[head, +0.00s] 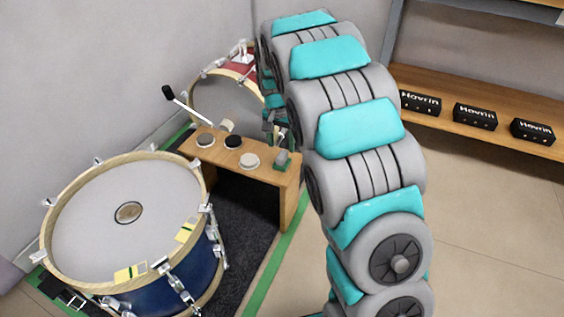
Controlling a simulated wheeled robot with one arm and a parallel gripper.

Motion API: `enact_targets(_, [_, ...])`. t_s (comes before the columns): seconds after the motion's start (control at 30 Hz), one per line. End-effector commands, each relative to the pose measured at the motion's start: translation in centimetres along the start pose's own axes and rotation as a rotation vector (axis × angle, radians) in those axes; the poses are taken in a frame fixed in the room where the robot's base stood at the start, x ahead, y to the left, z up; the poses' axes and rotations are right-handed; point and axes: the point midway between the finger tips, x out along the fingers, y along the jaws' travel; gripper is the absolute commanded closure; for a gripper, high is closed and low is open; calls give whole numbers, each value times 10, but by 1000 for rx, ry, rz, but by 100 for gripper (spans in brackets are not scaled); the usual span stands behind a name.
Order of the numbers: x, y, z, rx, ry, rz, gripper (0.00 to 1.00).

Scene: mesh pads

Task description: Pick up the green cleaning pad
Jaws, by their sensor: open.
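A small green pad (283,158) sits on top of the low wooden bench (258,176), near its right end. My gripper (275,133) hangs from the far end of my arm, just above and behind the green pad in the head view. It appears small and partly hidden by my arm links. It is open and seems empty. I cannot tell the exact gap between it and the pad.
Grey (205,139), black (233,141) and pale (249,160) round pads lie on the bench. A blue drum (125,215) stands front left, and a red drum (222,102) behind. A wooden shelf (480,105) with black boxes is at right. Floor is clear lower right.

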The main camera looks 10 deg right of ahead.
Motion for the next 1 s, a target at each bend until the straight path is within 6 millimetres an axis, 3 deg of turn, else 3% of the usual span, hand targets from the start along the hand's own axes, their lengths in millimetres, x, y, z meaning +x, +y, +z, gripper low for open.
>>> enact_targets(0.4, [49,2,4,0,-3,2,32])
enact_targets(0.67, [52,1,3,0,1,-1,32])
enact_targets(1.0, [52,1,3,-1,0,0,70])
